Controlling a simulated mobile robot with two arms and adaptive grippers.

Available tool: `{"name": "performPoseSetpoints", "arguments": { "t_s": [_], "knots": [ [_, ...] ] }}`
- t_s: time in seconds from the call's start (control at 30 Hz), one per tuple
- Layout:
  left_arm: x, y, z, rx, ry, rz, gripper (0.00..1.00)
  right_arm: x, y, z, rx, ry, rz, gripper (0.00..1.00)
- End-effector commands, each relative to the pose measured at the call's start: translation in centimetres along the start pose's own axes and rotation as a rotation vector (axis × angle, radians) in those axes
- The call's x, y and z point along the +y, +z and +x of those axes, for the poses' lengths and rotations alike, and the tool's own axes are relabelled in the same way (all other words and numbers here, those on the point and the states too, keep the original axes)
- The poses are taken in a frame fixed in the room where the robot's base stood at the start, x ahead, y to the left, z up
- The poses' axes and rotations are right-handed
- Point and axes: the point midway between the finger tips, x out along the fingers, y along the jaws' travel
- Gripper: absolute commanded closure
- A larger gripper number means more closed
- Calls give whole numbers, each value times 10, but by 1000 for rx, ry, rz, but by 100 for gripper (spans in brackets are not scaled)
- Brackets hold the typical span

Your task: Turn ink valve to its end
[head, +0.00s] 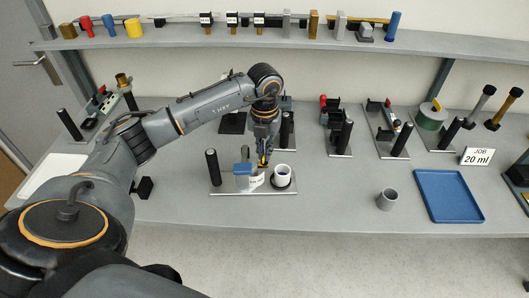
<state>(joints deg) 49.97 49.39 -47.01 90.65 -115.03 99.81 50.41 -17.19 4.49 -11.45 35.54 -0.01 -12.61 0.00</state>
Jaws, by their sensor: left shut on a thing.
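My left gripper (263,158) reaches down from above at a metal station plate (225,189) in the middle of the table. It is shut on a small part there, which I take to be the ink valve; the fingers mostly hide it, and its turn angle cannot be read. A blue block (243,169) and a white label (257,180) are just left of and below the fingertips. A white cup (282,176) with dark contents stands at the right of the plate. My right gripper is not in view.
Black posts (213,167) flank the station. A grey cup (387,199), a blue tray (449,196) and a "JOB 20 ml" sign (477,157) are to the right. Other fixtures (338,133) line the back under a shelf (300,38). The front middle of the table is clear.

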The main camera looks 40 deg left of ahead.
Motion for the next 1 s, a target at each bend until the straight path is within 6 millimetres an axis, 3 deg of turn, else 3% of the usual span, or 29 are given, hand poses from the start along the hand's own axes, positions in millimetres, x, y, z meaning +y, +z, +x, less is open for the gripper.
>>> {"name": "performPoseSetpoints", "arguments": {
  "t_s": [0.4, 1.0],
  "knots": [
    [0, 0, -1, -2, -3, -226, 100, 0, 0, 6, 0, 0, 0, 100],
    [0, 0, -1, -2, -3, -270, 100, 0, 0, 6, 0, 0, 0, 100]
  ]
}}
